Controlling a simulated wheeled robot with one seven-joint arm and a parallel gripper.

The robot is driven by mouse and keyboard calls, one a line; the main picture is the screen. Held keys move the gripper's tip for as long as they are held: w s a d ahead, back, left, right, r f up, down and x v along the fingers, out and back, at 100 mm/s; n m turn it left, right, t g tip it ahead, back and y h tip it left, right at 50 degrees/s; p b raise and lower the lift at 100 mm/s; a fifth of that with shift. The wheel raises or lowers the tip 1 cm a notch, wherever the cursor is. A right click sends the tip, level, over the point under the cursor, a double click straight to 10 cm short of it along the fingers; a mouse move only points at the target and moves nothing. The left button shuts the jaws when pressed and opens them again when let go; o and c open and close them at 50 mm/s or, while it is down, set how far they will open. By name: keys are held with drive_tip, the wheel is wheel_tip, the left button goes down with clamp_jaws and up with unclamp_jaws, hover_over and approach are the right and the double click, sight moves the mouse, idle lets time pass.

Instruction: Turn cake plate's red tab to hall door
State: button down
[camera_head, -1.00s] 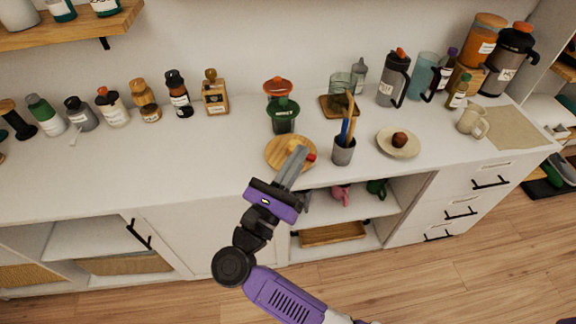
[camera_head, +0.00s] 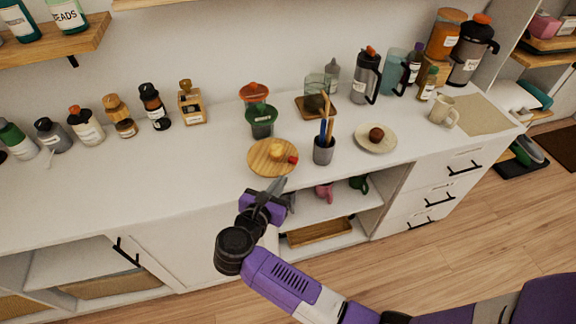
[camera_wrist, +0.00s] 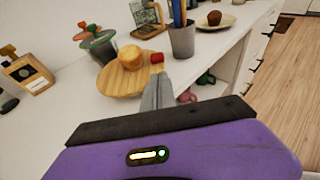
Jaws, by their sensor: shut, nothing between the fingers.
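The cake plate (camera_head: 265,164) is a round wooden board near the counter's front edge, with a small yellow cake (camera_head: 277,152) on it. Its red tab (camera_head: 293,160) sits at the plate's right side in the head view. In the wrist view the plate (camera_wrist: 118,82) lies ahead, with the tab (camera_wrist: 157,58) on its far right rim. My gripper (camera_head: 279,185) is shut and empty, in front of and slightly below the plate in the head view. In the wrist view the fingertips (camera_wrist: 157,82) appear just below the tab; I cannot tell if they touch it. No hall door is identifiable.
A grey cup with utensils (camera_head: 324,150) stands right of the plate. Green and red-lidded jars (camera_head: 261,120) stand behind it. A saucer with a brown ball (camera_head: 362,145) is farther right. The counter left of the plate is clear. Open shelves (camera_head: 335,200) lie below.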

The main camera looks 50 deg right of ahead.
sight(298, 158)
drive_tip(key=x, duration=0.2)
drive_tip(key=p+x, duration=0.1)
drive_tip(key=x, duration=0.1)
drive_tip(key=r+x, duration=0.1)
drive_tip(key=x, duration=0.1)
drive_tip(key=shift+d, duration=0.35)
drive_tip(key=shift+s+d+r+n+t+y+p, duration=0.1)
drive_tip(key=shift+d+n+t+y+p, duration=0.3)
drive_tip(key=shift+d+n+t+p, duration=0.35)
drive_tip(key=shift+d, duration=1.1)
drive_tip(key=shift+w+d, duration=0.25)
drive_tip(key=shift+d, duration=0.25)
drive_tip(key=shift+w+d, duration=0.1)
drive_tip(key=shift+d, duration=0.15)
idle(0.4)
